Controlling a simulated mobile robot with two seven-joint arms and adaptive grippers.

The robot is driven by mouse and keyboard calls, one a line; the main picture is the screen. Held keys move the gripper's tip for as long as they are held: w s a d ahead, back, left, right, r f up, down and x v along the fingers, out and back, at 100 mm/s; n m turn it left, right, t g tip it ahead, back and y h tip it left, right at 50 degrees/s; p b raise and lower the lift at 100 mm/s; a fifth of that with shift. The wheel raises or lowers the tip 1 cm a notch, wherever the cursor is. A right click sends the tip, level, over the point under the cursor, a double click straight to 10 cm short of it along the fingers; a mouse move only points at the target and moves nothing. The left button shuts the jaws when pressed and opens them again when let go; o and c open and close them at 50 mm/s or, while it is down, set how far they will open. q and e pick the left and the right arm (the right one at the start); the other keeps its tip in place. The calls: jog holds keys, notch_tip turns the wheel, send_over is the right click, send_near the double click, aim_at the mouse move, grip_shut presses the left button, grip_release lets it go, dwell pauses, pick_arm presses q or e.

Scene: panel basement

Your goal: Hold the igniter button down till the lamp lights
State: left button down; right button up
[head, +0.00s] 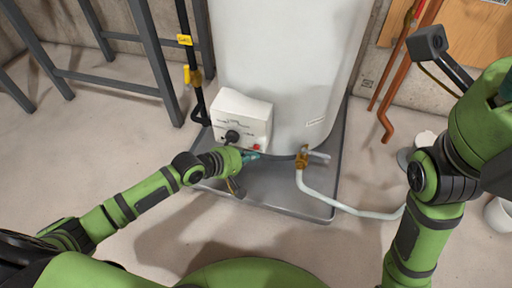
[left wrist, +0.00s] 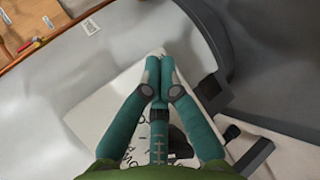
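The white control box (head: 242,112) sits low on the front of the white tank and has a black knob (head: 232,136). The red igniter button (head: 256,148) shows at the box's lower right corner in the head view. My left gripper (head: 250,157) is right beside the button, its teal fingers just below it; I cannot tell whether they touch it. In the left wrist view the fingers (left wrist: 160,62) are together at the tips, with nothing seen between them. They hide part of the box, and I see no red button there. I cannot make out a lit lamp. My right gripper's fingers are out of view.
The tank (head: 290,60) stands in a grey drip tray (head: 300,207). A brass valve (head: 301,158) with a pale hose (head: 345,207) is right of the box. A black pipe with a yellow handle (head: 187,75) is left. Open floor lies in front.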

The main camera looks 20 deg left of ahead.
pick_arm(q)
jog(key=shift+w, duration=0.1)
dwell(0.5)
jog(key=shift+w, duration=0.35)
jog(key=shift+w, duration=0.4)
dwell(3.2)
jog(key=shift+r, duration=0.1)
jog(key=shift+s+p, duration=0.85)
jog(key=shift+p, duration=0.25)
